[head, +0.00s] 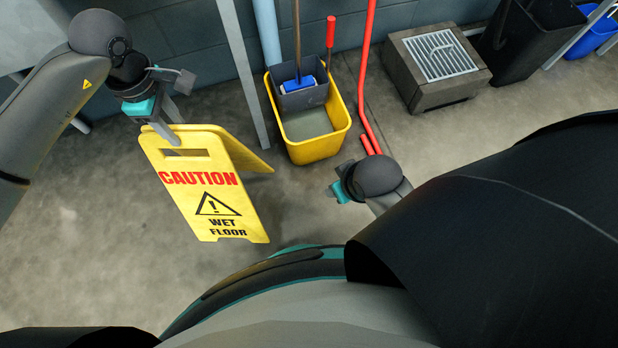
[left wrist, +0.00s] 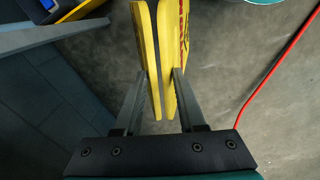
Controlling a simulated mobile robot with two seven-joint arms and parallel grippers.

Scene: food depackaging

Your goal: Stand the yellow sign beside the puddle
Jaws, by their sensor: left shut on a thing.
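The yellow caution wet floor sign (head: 190,205) is on the left of the head view, its two panels spread apart at the bottom. My left gripper (head: 165,128) is shut on its top edge. In the left wrist view, the fingers of the left gripper (left wrist: 160,80) lie on either side of the sign's two yellow panels (left wrist: 176,60). I cannot tell whether the sign's feet touch the floor. My right gripper (head: 338,188) is apart from the sign, near the middle, and its fingers are too small to judge. I cannot make out the puddle clearly.
A yellow mop bucket (head: 318,150) with a grey wringer (head: 300,97) stands behind the sign. A grated stone box (head: 410,85) and a black bin (head: 520,45) stand at the back right. The floor left of the sign is open.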

